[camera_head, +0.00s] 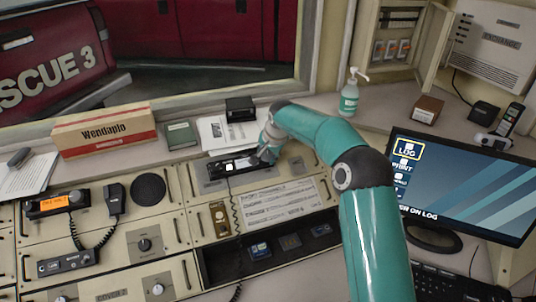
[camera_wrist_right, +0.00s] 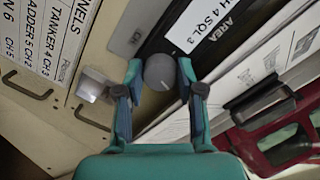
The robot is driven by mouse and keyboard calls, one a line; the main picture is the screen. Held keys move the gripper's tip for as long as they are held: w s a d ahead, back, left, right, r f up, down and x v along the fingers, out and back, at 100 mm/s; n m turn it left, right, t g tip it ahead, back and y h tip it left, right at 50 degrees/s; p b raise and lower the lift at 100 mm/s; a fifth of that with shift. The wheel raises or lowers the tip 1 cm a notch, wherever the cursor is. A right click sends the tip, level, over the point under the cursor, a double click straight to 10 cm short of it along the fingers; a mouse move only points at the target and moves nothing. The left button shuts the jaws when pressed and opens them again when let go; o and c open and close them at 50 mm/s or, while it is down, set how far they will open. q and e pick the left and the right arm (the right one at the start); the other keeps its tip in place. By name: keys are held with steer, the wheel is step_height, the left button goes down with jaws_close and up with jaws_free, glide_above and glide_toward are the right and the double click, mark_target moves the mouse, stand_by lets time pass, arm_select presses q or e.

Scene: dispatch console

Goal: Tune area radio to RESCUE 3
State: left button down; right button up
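The area radio (camera_head: 228,168) is a dark unit with a pale display, set in the top of the console. In the right wrist view, its display (camera_wrist_right: 197,24) reads "CH 4 SQL 3" beside an "AREA" label. Its round grey knob (camera_wrist_right: 160,71) shows a pale pointer line. My right gripper (camera_head: 264,157) is at the radio's right end. My left gripper is out of view.
A Wendapio box (camera_head: 104,131) stands left. Another radio with an orange display (camera_head: 47,206) and a handset (camera_head: 114,198) are further left. A monitor (camera_head: 461,187) stands right of my arm.

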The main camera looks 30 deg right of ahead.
steer(key=shift+o, duration=0.4)
steer(key=shift+r, duration=0.15)
steer(key=v, duration=1.1)
steer(key=shift+s+r, duration=0.2)
steer(key=shift+s, duration=0.05)
